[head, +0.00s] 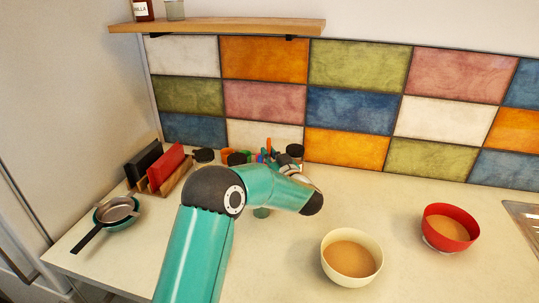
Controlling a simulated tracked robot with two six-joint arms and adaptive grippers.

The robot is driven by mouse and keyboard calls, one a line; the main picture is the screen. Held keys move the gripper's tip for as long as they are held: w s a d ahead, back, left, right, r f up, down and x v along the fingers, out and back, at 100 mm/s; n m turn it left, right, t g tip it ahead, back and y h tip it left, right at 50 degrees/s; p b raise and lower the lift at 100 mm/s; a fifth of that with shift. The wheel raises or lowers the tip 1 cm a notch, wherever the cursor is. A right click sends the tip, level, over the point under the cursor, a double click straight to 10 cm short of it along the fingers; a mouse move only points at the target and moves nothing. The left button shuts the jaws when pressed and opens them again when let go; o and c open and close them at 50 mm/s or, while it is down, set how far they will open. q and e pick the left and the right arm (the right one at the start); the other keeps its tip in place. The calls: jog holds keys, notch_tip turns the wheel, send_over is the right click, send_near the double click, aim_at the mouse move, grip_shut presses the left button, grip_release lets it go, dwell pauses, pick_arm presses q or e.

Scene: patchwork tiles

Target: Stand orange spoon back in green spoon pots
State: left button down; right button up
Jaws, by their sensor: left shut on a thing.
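My left arm reaches up from the bottom and bends right, covering much of the work area. My left gripper (278,163) is mostly hidden behind its own forearm, near the back of the counter. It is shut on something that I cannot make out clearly. A small upright orange piece (268,145) shows just above it; it may be the orange spoon. A small green round thing (262,212) peeks out below the forearm; it may be a green spoon pot, but most of it is hidden. My right gripper is not in view.
Small coloured items and black-topped jars (204,155) stand along the tiled wall. A rack with black and red boards (165,168) and a pan (115,211) are at left. A cream bowl (347,279) and a red bowl (448,240) stand at right.

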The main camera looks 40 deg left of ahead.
pick_arm(q)
jog(key=c, duration=1.2)
grip_release()
jog(key=shift+o, duration=0.2)
jog(key=v, duration=1.2)
